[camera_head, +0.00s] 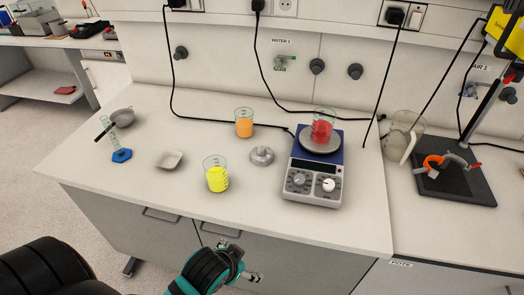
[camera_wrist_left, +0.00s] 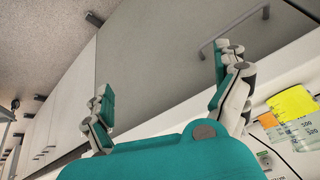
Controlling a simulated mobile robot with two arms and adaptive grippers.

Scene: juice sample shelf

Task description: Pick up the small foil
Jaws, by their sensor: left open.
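A small pale, shallow square dish (camera_head: 169,160), which looks like the small foil, lies on the left part of the white bench in the head view. A silver round knobbed piece (camera_head: 262,156) sits further right, beside the scale. My left gripper (camera_head: 243,270) is low in front of the bench's front edge, below and to the right of the dish, apart from it. In the left wrist view my left gripper (camera_wrist_left: 165,82) has its two fingers spread with nothing between them. The dish does not show in the wrist view. My right gripper is out of view.
A beaker of yellow liquid (camera_head: 217,178) stands right of the dish. An orange beaker (camera_head: 244,124) is behind it. A red beaker (camera_head: 322,127) sits on the scale (camera_head: 314,180). A blue-footed cylinder (camera_head: 121,155) and a strainer (camera_head: 121,118) are left. The bench front is clear.

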